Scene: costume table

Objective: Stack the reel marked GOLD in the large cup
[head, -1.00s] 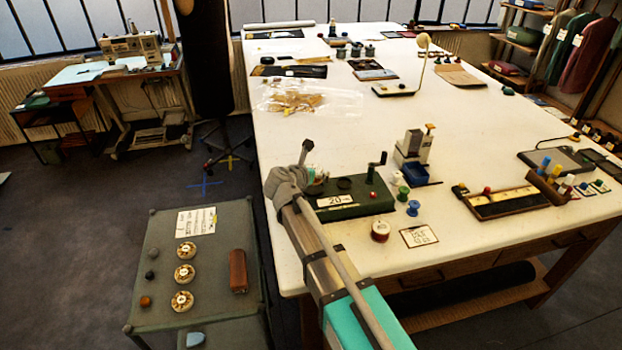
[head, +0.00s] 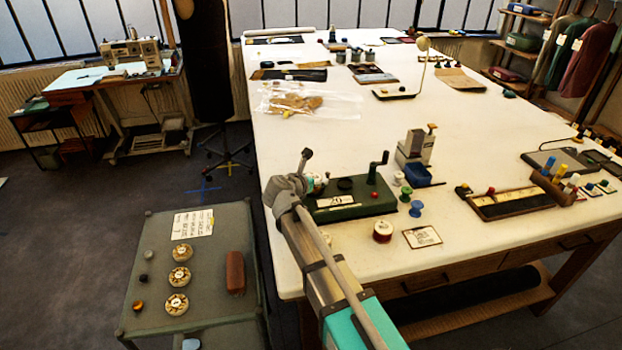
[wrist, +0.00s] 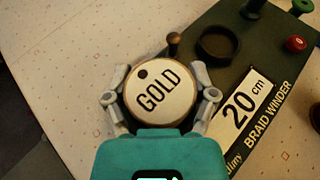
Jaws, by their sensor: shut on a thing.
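I cannot tell whether the reel touches the winder.
A short post (wrist: 174,43) stands between reel and cup. The winder has a crank (head: 378,165) and a red knob (wrist: 295,43). A red spool (head: 383,231), a card (head: 422,237) and a blue spool (head: 416,208) are nearby. Several pale reels lie on the grey trolley (head: 215,275).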

